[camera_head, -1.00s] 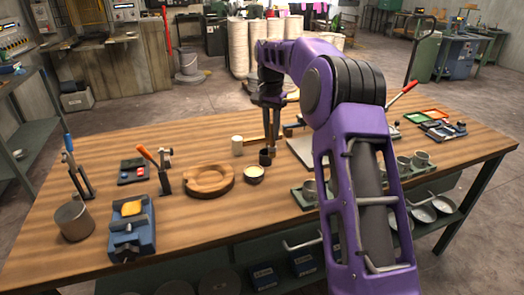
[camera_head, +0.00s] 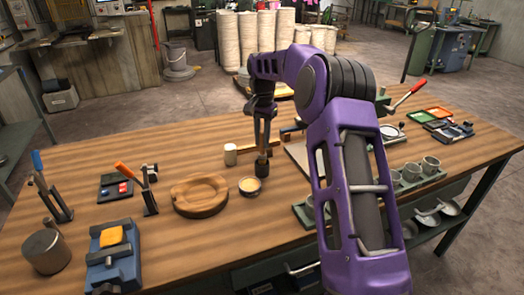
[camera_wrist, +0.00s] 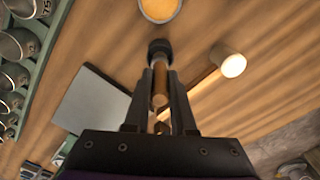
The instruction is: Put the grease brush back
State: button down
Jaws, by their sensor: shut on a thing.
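My gripper (camera_head: 262,143) is shut on the grease brush, whose wooden handle (camera_wrist: 160,82) shows between the fingers in the wrist view.
A white cylinder (camera_head: 231,155) stands left of the pot. A round wooden ring (camera_head: 200,196) lies further left. A grey plate (camera_wrist: 92,103) and a green tray of metal cups (camera_head: 412,176) lie to the right. A blue fixture (camera_head: 113,256) stands at the front left.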

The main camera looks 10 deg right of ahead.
aim_at(262, 154)
jog(key=shift+f, duration=1.8)
jog(key=shift+f, duration=0.1)
jog(key=c, duration=0.8)
grip_release()
jog(key=shift+o, duration=0.2)
notch_tip(262, 154, up, 12)
jog(key=shift+r+p, duration=0.1)
jog(key=shift+p, duration=0.25)
